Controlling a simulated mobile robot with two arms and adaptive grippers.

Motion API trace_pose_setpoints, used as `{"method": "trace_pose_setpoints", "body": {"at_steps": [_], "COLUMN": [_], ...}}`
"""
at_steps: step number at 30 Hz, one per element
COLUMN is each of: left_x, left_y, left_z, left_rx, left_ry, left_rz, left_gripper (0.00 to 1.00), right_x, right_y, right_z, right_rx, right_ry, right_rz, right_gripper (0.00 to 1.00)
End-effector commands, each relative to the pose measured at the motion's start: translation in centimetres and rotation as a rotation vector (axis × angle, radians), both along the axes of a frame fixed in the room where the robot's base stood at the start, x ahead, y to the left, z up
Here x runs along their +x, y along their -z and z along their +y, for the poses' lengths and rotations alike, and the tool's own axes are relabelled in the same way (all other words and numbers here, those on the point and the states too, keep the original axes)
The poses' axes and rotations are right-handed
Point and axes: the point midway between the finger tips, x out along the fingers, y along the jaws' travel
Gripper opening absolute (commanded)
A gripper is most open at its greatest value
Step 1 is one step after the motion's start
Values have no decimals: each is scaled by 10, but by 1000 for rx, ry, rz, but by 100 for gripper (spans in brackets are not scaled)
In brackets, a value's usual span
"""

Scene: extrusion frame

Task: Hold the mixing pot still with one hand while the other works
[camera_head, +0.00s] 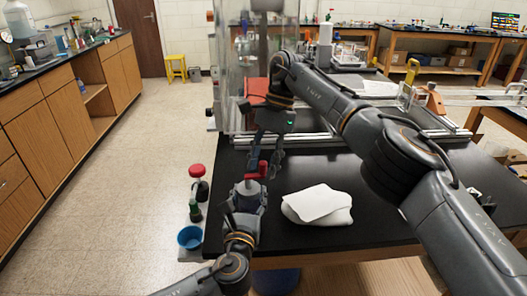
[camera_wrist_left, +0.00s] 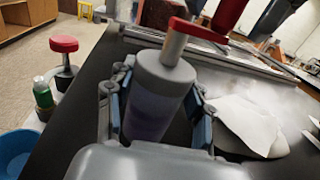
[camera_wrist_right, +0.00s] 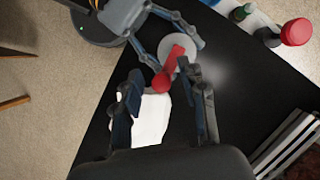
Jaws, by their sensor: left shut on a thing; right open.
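The pot looks upright. My right gripper (camera_head: 265,160) is above the pot, pointing down. In the right wrist view its fingers (camera_wrist_right: 162,84) are open, with the crank's red knob (camera_wrist_right: 161,83) showing between their tips. I cannot tell whether they touch the knob. The lid (camera_wrist_right: 178,48) shows beyond the crank.
A folded white cloth (camera_head: 318,207) lies right of the pot on the black table (camera_head: 300,170). A red-topped item (camera_head: 197,172), a green bottle (camera_head: 195,211) and a blue cup (camera_head: 190,238) stand at the left edge. An aluminium extrusion frame (camera_head: 315,141) lies behind.

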Motion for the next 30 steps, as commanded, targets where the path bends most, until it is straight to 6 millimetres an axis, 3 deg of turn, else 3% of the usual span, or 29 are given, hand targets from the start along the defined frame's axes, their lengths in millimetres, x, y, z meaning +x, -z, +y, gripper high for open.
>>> {"method": "trace_pose_setpoints", "body": {"at_steps": [11,30], "left_x": [0,0], "left_y": [1,1], "left_z": [0,0], "left_rx": [1,0], "left_ry": [-1,-1], "left_rz": [2,2], "left_gripper": [16,16], "right_x": [-8,-27], "right_y": [1,0], "right_z": [-1,10], "right_rx": [1,2], "right_ry": [217,802], "right_rz": [-1,-2], "right_gripper": [42,42]}}
